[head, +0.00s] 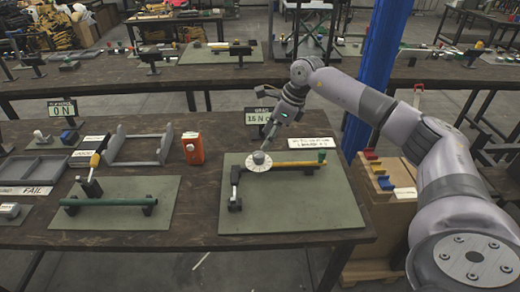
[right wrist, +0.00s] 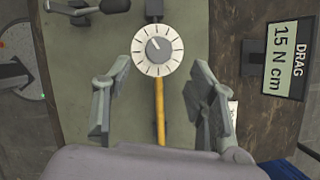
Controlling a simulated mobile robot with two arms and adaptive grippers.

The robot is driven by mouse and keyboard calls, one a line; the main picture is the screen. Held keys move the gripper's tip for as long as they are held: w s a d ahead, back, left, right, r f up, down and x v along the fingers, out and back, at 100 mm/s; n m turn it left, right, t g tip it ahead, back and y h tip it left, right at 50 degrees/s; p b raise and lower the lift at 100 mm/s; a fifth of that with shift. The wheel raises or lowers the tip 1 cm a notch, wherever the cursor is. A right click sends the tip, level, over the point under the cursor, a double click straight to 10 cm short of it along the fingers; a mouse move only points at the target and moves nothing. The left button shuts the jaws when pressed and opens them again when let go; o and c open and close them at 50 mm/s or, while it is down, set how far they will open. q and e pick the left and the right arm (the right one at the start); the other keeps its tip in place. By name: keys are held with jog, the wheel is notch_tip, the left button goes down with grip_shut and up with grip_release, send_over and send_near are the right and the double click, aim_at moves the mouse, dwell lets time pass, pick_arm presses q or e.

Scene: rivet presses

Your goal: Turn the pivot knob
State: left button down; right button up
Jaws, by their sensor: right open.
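The pivot knob is a grey round knob (right wrist: 158,47) on a white dial (right wrist: 139,61) with black tick marks. A pale pointer mark shows on its top. In the head view the knob (head: 259,157) stands on the right green mat, at the left end of a yellow bar (head: 300,164). My right gripper (head: 270,133) is above and near the knob. In the right wrist view its two fingers are spread apart, one on each side of the yellow bar, with nothing between them. The knob lies beyond the fingertips, apart from them. My left gripper is in no view.
A display reading 15 N cm (right wrist: 277,58) stands behind the right mat (head: 290,214). A black-handled lever (head: 236,178) is left of the dial. The left mat (head: 115,218) holds a green bar (head: 108,201).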

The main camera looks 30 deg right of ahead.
aim_at(259, 154)
jog(key=x, duration=0.3)
jog(key=shift+a+f+p, duration=0.15)
jog(key=shift+p, duration=0.15)
jog(key=x, duration=0.3)
jog(key=shift+w+f, duration=0.1)
jog(key=shift+f, duration=0.05)
jog(key=shift+a+f+p, duration=0.1)
jog(key=shift+f+p, duration=0.1)
jog(key=shift+p, duration=0.1)
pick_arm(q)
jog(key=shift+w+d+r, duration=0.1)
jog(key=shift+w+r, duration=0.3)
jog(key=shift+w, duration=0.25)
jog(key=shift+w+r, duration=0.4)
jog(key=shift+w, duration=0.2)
pick_arm(e)
jog(key=c, duration=1.1)
